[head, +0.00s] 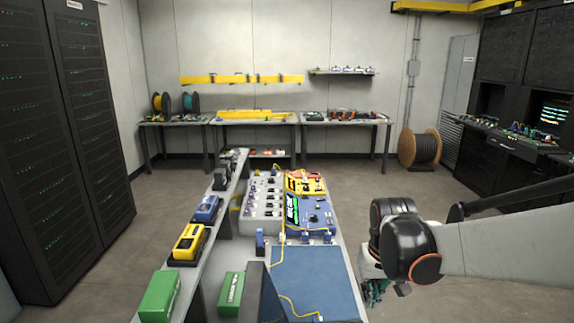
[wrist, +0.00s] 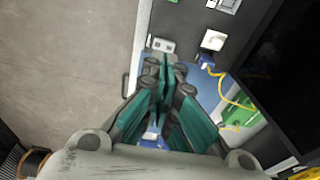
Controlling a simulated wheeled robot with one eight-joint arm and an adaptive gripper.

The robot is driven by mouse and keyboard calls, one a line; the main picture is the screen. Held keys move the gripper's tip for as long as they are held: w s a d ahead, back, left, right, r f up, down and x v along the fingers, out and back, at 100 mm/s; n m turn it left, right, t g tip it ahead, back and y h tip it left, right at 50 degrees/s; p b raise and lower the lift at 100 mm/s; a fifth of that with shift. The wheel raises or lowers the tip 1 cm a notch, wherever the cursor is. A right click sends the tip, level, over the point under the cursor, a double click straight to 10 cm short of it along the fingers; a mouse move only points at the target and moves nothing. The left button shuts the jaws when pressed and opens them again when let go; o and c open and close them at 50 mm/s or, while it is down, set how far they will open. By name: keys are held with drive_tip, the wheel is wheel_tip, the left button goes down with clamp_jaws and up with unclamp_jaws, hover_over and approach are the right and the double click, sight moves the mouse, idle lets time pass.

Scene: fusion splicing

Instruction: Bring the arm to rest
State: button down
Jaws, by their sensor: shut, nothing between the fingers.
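My arm (head: 470,248) reaches in from the right edge of the head view and bends down at a black and orange joint. My gripper (head: 376,290) hangs below that joint, just right of the workbench's blue mat (head: 312,280), and is partly hidden by the arm. In the wrist view my gripper (wrist: 165,72) has its teal fingers together with nothing between them. It points over the bench edge, with bare floor to the left.
The bench holds a blue splicing unit (head: 308,212), a grey panel of connectors (head: 262,197) and a green box (head: 231,288). A yellow cable (head: 295,303) lies on the mat. A raised shelf (head: 205,240) runs along the left. Open floor (head: 400,190) lies beyond the arm.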

drive_tip(key=s+r+t, duration=0.2)
drive_tip(key=s+r, duration=0.2)
drive_tip(key=s, duration=0.5)
drive_tip(key=s+r+t, duration=0.3)
drive_tip(key=s, duration=0.6)
drive_tip(key=shift+r, duration=0.35)
